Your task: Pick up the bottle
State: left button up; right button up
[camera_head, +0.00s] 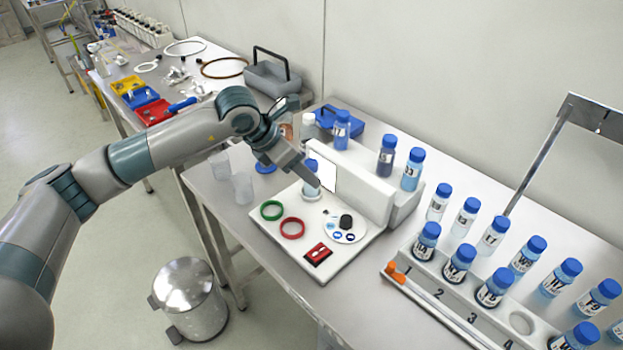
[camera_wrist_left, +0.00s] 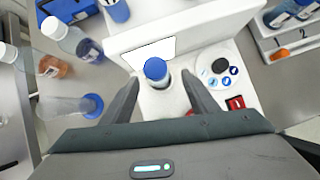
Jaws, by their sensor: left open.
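A clear bottle with a blue cap (camera_head: 311,191) stands upright on the white stand's base (camera_head: 335,255), in front of its upright panel. In the left wrist view the bottle's blue cap (camera_wrist_left: 156,69) shows between and slightly beyond my fingertips. My left gripper (camera_head: 310,176) reaches in from the left at the bottle, and one finger covers part of it. In the left wrist view my left gripper (camera_wrist_left: 160,80) is open, with one finger on either side of the bottle and gaps visible. My right gripper is in neither view.
Green (camera_head: 271,210) and red (camera_head: 292,228) rings lie on the base beside a round white plate (camera_head: 345,228). More blue-capped bottles stand behind the panel and in a numbered rack (camera_head: 440,285) at right. Clear beakers (camera_head: 242,188) stand left. A metal bin (camera_head: 188,300) is on the floor.

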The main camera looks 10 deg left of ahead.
pick_arm(q)
jog(key=shift+w+d+f+p, duration=0.25)
jog(key=shift+w+f+p, duration=0.2)
jog(key=shift+p, duration=0.2)
jog(key=p+x, duration=0.1)
jog(key=x, duration=0.2)
jog(key=shift+w+f, duration=0.15)
jog(key=shift+f, duration=0.15)
jog(key=shift+c, duration=0.6)
jog(key=c, duration=1.1)
jog(key=shift+c, duration=0.2)
jog(key=shift+r, duration=0.2)
